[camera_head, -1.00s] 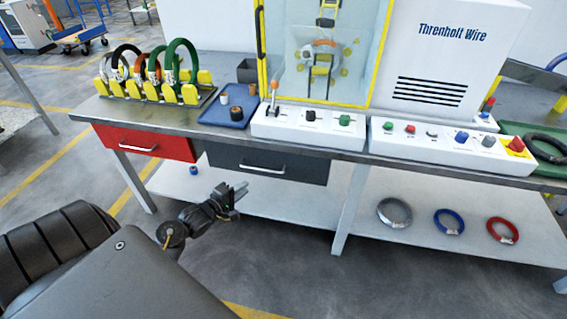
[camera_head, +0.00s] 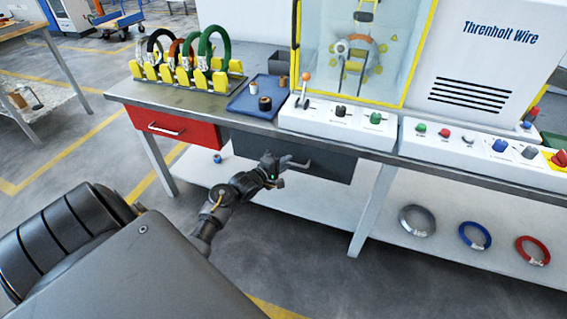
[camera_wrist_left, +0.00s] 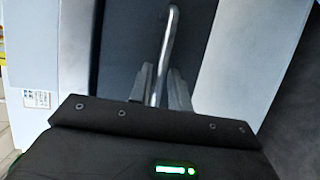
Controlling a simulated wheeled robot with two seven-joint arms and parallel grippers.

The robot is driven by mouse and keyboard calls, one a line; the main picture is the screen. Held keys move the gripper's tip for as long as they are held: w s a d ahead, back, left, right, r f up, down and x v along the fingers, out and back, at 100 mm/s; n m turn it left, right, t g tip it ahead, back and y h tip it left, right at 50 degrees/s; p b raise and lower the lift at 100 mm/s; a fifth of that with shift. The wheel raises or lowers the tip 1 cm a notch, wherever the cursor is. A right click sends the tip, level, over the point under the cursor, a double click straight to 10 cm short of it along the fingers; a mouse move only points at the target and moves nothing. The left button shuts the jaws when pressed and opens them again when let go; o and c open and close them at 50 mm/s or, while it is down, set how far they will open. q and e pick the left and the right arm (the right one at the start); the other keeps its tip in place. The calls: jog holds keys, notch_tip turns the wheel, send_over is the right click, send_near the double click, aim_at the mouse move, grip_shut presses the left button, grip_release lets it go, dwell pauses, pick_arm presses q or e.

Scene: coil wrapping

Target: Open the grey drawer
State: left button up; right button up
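The grey drawer (camera_head: 335,168) hangs under the workbench, right of the red drawer, and its front looks closed. Its light metal handle (camera_head: 302,166) is partly hidden by my left gripper (camera_head: 288,163). In the left wrist view the handle (camera_wrist_left: 168,45) runs between the two fingers of my left gripper (camera_wrist_left: 161,80), in front of the dark drawer front (camera_wrist_left: 125,45). The fingers stand a small gap apart, with the handle between them; I cannot tell whether they press on it. My right gripper is not in view.
The red drawer (camera_head: 172,128) is shut on the left. The workbench (camera_head: 215,112) carries a coil rack, a blue tray (camera_head: 252,104) and control panels. A table leg (camera_head: 372,212) stands right of the grey drawer. Wire rings lie on the lower shelf (camera_head: 395,240).

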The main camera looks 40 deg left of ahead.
pick_arm(q)
jog(key=shift+w, duration=0.2)
grip_shut()
